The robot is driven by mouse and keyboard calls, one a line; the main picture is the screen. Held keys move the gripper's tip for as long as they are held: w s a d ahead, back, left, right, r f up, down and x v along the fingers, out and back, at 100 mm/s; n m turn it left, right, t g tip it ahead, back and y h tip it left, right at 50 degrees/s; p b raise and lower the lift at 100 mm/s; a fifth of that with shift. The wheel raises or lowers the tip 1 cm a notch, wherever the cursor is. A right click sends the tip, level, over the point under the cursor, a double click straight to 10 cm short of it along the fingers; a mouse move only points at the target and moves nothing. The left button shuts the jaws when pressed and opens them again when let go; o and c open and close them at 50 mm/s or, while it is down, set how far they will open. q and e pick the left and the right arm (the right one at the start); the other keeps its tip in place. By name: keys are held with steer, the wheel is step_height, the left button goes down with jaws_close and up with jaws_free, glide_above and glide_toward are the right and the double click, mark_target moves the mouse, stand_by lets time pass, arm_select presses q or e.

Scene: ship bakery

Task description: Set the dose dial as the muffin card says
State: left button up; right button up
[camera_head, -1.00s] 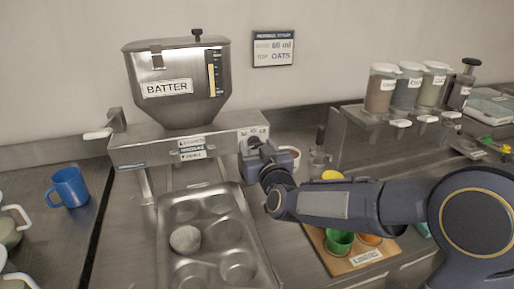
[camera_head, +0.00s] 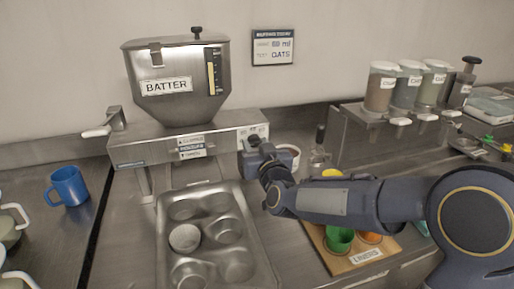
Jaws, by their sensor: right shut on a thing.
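The batter dispenser (camera_head: 178,85) stands at the back left, a steel hopper labelled BATTER on a steel base. The dose dial (camera_head: 252,140) is on the right end of the base front, with small markings above it. My right gripper (camera_head: 255,150) is shut on the dial and partly hides it, so its setting cannot be read. The muffin card (camera_head: 273,46) hangs on the wall; it shows a dose that looks like 60 ml and the topping OATS. My left gripper is not in view.
A muffin tin (camera_head: 252,240) with a pale round in one cup lies below the dispenser. A blue mug (camera_head: 68,187) stands at left. A topping dispenser (camera_head: 355,142) with several jars stands at right. A wooden board (camera_head: 340,266) holds coloured liners.

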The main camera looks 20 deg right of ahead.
steer(key=m+b, duration=0.2)
steer(key=shift+f+m+b, duration=0.2)
steer(key=shift+m+b, duration=0.1)
steer(key=m+b, duration=0.2)
steer(key=shift+m, duration=0.4)
steer(key=m+b, duration=0.2)
steer(key=m, duration=0.1)
steer(key=shift+m, duration=0.3)
steer(key=m+b, duration=0.2)
steer(key=m, duration=0.1)
steer(key=shift+m+b, duration=0.3)
steer(key=m+b, duration=0.2)
steer(key=m, duration=0.1)
steer(key=shift+m, duration=0.3)
steer(key=m+b, duration=0.1)
steer(key=m, duration=0.2)
steer(key=shift+m+b, duration=0.3)
steer(key=m+b, duration=0.1)
steer(key=m, duration=0.2)
steer(key=shift+m, duration=0.3)
steer(key=shift+r+m+b, duration=0.1)
steer(key=shift+m+b, duration=0.75)
steer(key=shift+m, duration=0.55)
